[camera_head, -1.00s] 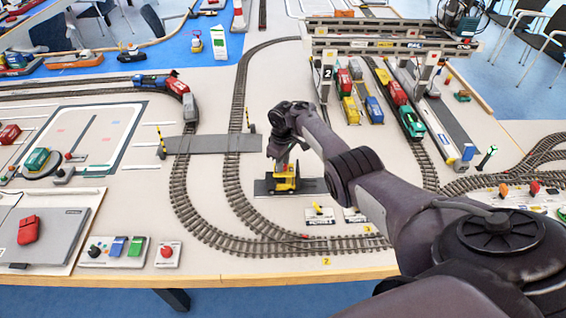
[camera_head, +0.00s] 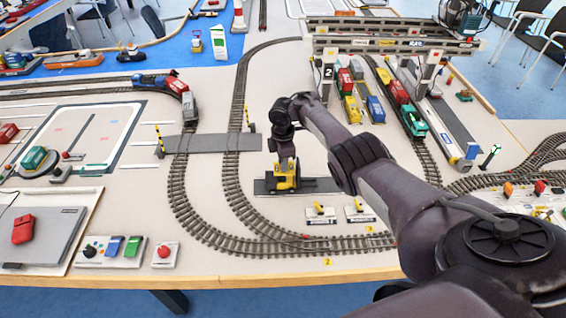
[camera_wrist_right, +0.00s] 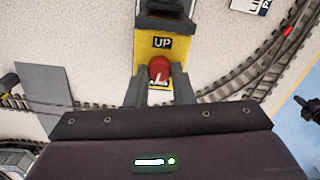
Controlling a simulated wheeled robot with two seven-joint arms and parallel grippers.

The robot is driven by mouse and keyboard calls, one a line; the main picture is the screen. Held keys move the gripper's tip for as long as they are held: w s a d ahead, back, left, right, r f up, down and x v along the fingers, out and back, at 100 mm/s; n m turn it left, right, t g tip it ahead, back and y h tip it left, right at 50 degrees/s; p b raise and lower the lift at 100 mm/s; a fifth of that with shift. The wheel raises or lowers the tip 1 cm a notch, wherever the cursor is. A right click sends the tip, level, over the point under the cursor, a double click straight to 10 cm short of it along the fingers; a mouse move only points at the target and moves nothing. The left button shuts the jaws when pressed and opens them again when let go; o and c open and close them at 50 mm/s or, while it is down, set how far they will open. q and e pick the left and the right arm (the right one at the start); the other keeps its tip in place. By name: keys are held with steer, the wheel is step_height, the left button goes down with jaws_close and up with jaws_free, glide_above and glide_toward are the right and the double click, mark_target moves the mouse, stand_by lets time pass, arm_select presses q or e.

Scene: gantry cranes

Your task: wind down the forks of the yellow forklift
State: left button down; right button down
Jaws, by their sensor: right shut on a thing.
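The yellow forklift (camera_head: 284,183) stands on a dark strip (camera_head: 325,185) inside the curve of the track in the head view. In the right wrist view its yellow top (camera_wrist_right: 144,52) carries an "UP" label, with a red knob (camera_wrist_right: 159,68) below the label. My right gripper (camera_wrist_right: 160,82) comes down from above and is shut on the red knob, one finger on each side. In the head view my right gripper (camera_head: 285,162) hides the upper part of the forklift. The forks are hard to make out. My left gripper is not in view.
Curved track (camera_head: 232,200) runs around the forklift. A grey crossing plate (camera_head: 212,143) lies behind it on the left. A gantry crane (camera_head: 390,38) stands over trains at the back right.

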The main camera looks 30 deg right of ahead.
steer(key=shift+n, duration=0.6)
steer(key=c, duration=1.2)
jaws_free()
steer(key=shift+c, duration=0.2)
steer(key=shift+r+p, duration=0.45)
steer(key=shift+r, duration=3.5)
steer(key=shift+w, duration=0.1)
